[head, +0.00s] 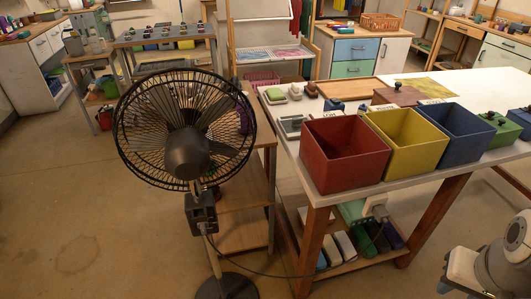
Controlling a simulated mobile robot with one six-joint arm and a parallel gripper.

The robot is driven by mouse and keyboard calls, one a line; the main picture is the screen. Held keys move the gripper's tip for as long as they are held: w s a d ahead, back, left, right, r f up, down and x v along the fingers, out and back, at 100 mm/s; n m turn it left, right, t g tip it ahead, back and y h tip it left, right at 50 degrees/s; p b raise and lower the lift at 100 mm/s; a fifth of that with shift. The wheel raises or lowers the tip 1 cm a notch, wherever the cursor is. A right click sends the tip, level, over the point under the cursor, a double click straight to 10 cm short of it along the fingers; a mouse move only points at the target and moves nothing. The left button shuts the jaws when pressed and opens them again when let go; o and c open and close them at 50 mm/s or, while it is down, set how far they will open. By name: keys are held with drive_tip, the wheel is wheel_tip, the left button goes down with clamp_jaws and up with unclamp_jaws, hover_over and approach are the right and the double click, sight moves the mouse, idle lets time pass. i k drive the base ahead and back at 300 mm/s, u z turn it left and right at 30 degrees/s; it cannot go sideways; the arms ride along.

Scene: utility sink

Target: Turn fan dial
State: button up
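A black standing fan (185,152) is at the left middle of the head view, its round wire cage seen from the motor side. A dark control box (201,212) sits on the pole below the cage. A small pale spot shows low on the box, but I cannot tell whether it is the dial, nor how the dial is set. The pole runs down to a round black base (227,287) on the floor. Part of my arm shows at the bottom right, well apart from the fan. My gripper is not in view.
A white-topped table (290,146) with wooden legs stands right of the fan. It carries red (345,156), yellow (410,140) and blue (456,132) bins. A small wooden table (243,195) is just behind the fan. A cord trails rightward. The floor left of the fan is clear.

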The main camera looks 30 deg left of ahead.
sight(204, 226)
drive_tip(key=u, duration=1.95)
